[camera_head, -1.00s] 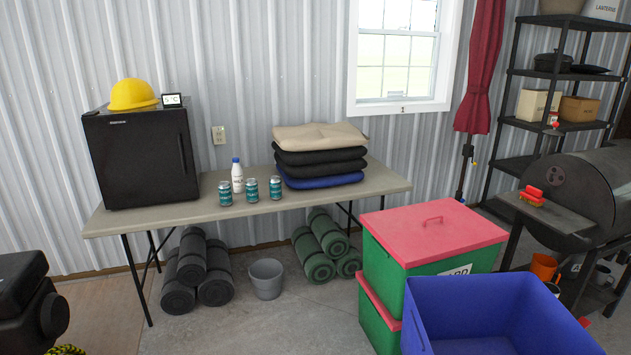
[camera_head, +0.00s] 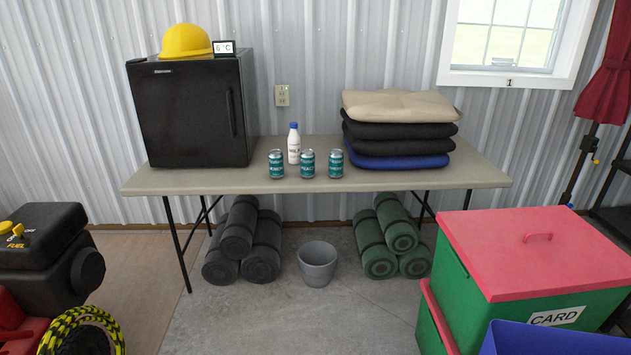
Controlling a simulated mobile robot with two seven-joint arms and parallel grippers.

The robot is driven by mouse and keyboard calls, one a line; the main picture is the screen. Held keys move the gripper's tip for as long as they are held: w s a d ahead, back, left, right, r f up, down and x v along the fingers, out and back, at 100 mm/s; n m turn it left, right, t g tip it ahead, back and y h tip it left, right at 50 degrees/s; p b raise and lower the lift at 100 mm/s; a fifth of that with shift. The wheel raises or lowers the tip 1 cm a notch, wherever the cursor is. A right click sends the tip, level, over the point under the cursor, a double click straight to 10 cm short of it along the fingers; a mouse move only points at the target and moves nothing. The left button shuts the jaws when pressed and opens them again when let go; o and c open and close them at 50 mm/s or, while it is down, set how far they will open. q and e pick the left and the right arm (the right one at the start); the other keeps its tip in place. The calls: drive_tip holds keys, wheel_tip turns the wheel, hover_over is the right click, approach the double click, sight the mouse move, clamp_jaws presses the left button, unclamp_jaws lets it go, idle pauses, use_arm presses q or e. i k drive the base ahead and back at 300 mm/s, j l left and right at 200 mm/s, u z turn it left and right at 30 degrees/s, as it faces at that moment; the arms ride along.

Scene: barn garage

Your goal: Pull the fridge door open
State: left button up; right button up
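The small black fridge (camera_head: 188,115) stands at the left end of a folding table. Its door is closed, with a dark vertical handle (camera_head: 231,112) near the right edge of the front. A yellow hard hat (camera_head: 186,41) and a small display reading a temperature (camera_head: 224,47) sit on top of it. Neither of my grippers shows in the head view.
The folding table (camera_head: 400,181) also holds three teal cans (camera_head: 307,163), a white bottle (camera_head: 294,144) and stacked cushions (camera_head: 398,135). Rolled mats and a grey bucket (camera_head: 317,264) are below. Green-red boxes (camera_head: 540,260) stand right, a black fuel can (camera_head: 40,245) left. Bare floor lies between.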

sight(191, 112)
drive_tip(key=i+l+u, duration=0.1)
drive_tip(key=i+j+u, duration=0.45)
drive_tip(key=i, duration=0.4)
